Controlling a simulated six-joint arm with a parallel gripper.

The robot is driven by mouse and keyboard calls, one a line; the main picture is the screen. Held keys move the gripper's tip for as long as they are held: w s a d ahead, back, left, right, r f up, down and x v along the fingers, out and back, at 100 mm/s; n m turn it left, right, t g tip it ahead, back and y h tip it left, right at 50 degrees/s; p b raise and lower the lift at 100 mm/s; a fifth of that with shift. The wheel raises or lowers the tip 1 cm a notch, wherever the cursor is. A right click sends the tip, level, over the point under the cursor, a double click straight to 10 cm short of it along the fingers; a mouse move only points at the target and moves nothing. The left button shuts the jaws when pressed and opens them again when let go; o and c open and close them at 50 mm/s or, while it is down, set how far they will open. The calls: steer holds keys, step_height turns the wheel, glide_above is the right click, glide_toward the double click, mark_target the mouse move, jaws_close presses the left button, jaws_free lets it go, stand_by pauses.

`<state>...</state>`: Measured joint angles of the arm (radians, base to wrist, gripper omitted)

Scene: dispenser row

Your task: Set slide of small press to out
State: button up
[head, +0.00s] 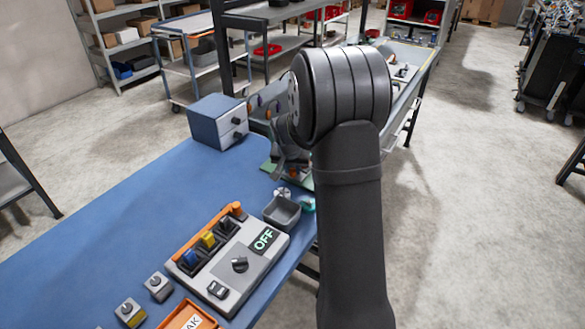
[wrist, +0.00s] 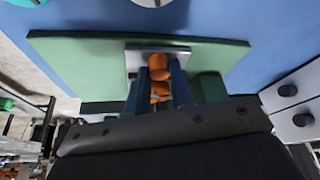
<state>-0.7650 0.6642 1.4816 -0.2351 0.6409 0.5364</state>
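The small press appears to be the unit on the green base plate (wrist: 80,62) in the wrist view. In the head view only an edge of the green base (head: 268,168) shows, because my arm covers most of the press. My gripper (head: 292,165) is low beside the press, partly hidden by my own arm. The slide's position cannot be made out.
A blue-grey drawer box (head: 218,121) stands behind and left of the press. In front are a grey bin (head: 282,212) and a control panel (head: 240,265) reading OFF. Two small knob boxes (head: 158,287) and an orange tray (head: 186,317) lie nearer. The table's left part (head: 110,215) is clear.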

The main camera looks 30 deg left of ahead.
jaws_close()
steer(key=d, duration=0.9)
steer(key=shift+d, duration=0.3)
steer(key=o, duration=0.5)
jaws_free()
steer(key=shift+d, duration=0.1)
steer(key=shift+r, duration=0.1)
steer(key=shift+s+r, duration=0.15)
steer(key=shift+r, duration=0.1)
steer(key=v, duration=1.6)
steer(key=shift+r, duration=0.4)
